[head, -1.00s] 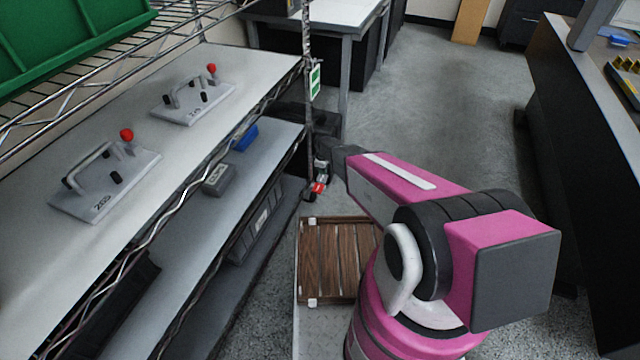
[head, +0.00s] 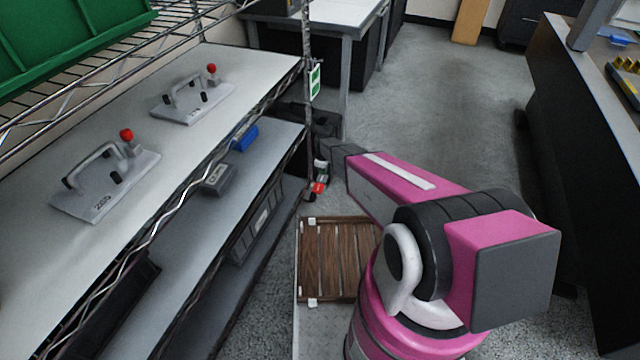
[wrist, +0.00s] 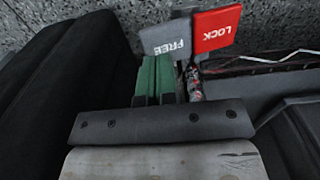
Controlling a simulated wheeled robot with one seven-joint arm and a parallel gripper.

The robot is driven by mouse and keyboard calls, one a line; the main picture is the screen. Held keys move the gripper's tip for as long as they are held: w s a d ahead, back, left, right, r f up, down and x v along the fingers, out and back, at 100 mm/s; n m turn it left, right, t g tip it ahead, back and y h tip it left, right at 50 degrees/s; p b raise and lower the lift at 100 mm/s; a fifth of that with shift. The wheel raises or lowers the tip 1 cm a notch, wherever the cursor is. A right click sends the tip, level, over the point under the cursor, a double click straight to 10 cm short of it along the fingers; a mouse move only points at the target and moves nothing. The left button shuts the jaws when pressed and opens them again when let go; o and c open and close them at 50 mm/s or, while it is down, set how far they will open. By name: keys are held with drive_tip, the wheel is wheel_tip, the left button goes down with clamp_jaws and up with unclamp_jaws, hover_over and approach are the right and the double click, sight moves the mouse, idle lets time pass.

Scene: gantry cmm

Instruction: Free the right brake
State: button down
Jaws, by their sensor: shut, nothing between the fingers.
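The right brake shows in the wrist view as two tabs side by side, a grey tab marked FREE (wrist: 178,36) and a red tab marked LOCK (wrist: 216,30). Their lettering is upside down. My gripper (wrist: 156,62) has its green fingers together and empty, with the tips at the lower edge of the grey tab. I cannot tell whether they touch it. In the head view the red tab (head: 319,188) is small, at the foot of the shelf rack's post.
The wire shelf rack (head: 90,262) fills the left, holding two plates with handles and red knobs. A wooden slatted pallet (head: 338,258) lies on the floor beside it. A black-sided bench (head: 560,120) stands at right.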

sight(323, 176)
drive_tip(key=shift+f, duration=1.65)
drive_tip(key=shift+r, duration=0.1)
wheel_tip(323, 176, up, 9)
idle(1.2)
idle(0.6)
drive_tip(key=s+d+r+m, duration=0.4)
drive_tip(key=s+d+r, duration=0.1)
drive_tip(key=s+r, duration=0.4)
drive_tip(key=s+d+r+m, duration=0.5)
drive_tip(key=s+r, duration=0.4)
drive_tip(key=s+d+r+m, duration=0.4)
drive_tip(key=s+d+r, duration=0.1)
drive_tip(key=s+r, duration=0.4)
drive_tip(key=shift+s+d+r+m, duration=0.15)
drive_tip(key=shift+s+r+m, duration=0.2)
drive_tip(key=shift+r, duration=0.2)
